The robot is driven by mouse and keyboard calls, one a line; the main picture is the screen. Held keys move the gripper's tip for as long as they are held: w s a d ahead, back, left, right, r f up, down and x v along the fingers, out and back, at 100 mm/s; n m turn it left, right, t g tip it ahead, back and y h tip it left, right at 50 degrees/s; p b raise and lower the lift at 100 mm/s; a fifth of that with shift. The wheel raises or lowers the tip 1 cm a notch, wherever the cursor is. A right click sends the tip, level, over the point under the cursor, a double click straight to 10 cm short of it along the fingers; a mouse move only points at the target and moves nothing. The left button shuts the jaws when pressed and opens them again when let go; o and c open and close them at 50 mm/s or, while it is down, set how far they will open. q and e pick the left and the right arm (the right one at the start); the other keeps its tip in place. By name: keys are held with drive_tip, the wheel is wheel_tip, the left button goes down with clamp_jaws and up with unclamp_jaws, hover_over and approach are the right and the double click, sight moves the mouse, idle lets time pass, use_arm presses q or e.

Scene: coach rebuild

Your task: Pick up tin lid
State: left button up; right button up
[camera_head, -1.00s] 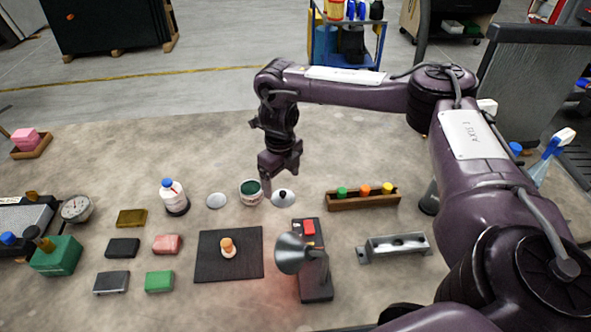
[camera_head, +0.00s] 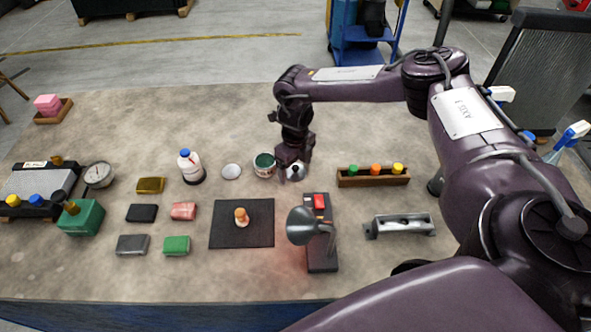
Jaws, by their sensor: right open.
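A round silver lid with a dark knob (camera_head: 297,174) lies on the workbench, partly hidden by my right gripper. The open tin (camera_head: 264,164), pale outside and green inside, stands just left of it. A second, plain pale disc (camera_head: 231,171) lies flat left of the tin. My right gripper (camera_head: 294,165) points down with its jaws open, low over the knobbed lid. I cannot tell whether its fingers touch the lid. My left gripper is not in view.
A wooden rack with coloured caps (camera_head: 372,177) stands to the right. A lamp (camera_head: 318,232) stands in front, beside a dark mat (camera_head: 242,223) with a small capped item. A white bottle (camera_head: 190,166) is left. The bench behind the tin is clear.

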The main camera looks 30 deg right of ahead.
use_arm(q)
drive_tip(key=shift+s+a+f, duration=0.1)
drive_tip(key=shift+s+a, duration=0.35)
use_arm(e)
drive_tip(key=c, duration=1)
drive_tip(key=shift+r, duration=0.1)
drive_tip(key=shift+c, duration=0.2)
